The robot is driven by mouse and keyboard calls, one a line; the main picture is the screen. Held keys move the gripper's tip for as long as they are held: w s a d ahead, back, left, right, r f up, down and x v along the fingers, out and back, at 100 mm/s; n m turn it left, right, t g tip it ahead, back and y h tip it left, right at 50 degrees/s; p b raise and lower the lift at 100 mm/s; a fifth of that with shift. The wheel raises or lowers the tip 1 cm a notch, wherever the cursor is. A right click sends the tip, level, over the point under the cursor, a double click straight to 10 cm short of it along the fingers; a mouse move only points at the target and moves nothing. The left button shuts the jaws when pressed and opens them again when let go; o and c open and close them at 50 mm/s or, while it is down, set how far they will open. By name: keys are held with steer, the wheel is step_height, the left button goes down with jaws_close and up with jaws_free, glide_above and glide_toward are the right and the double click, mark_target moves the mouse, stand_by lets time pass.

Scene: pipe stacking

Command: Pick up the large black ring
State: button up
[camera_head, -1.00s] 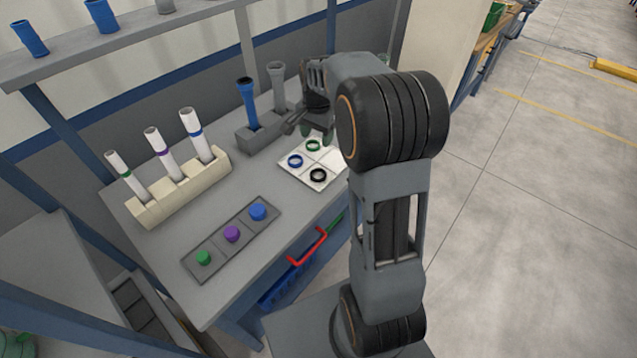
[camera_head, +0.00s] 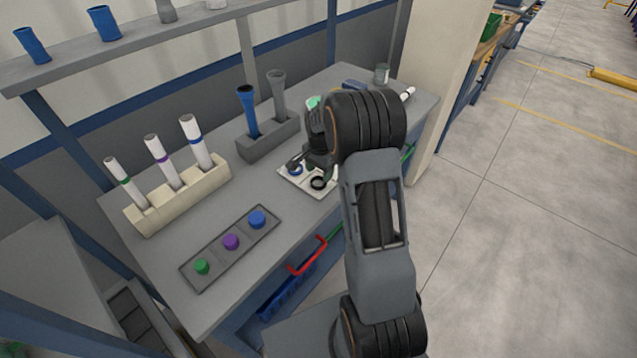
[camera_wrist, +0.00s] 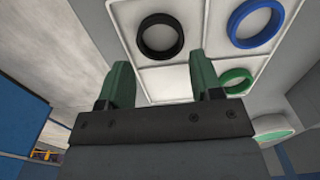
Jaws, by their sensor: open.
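The large black ring (camera_head: 319,183) lies flat in the front section of a white divided tray (camera_head: 296,184). In the wrist view the black ring (camera_wrist: 161,36) lies beyond my fingertips, roughly between their lines and apart from them. My gripper (camera_wrist: 157,78) is open and empty, with two green fingers spread. In the head view my gripper (camera_head: 309,160) is over the tray, partly hidden by my arm. A blue ring (camera_wrist: 257,22) and a green ring (camera_wrist: 236,80) lie in other sections; the green one is partly behind a finger.
A grey holder (camera_head: 267,138) with a blue and a grey pipe stands behind the tray. A cream rack (camera_head: 180,192) with white tubes is to the left. A grey tray (camera_head: 231,246) with coloured caps lies in front. Bare table separates them.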

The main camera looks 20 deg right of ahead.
mark_target(319, 184)
steer(key=shift+f, duration=2.05)
steer(key=c, duration=0.5)
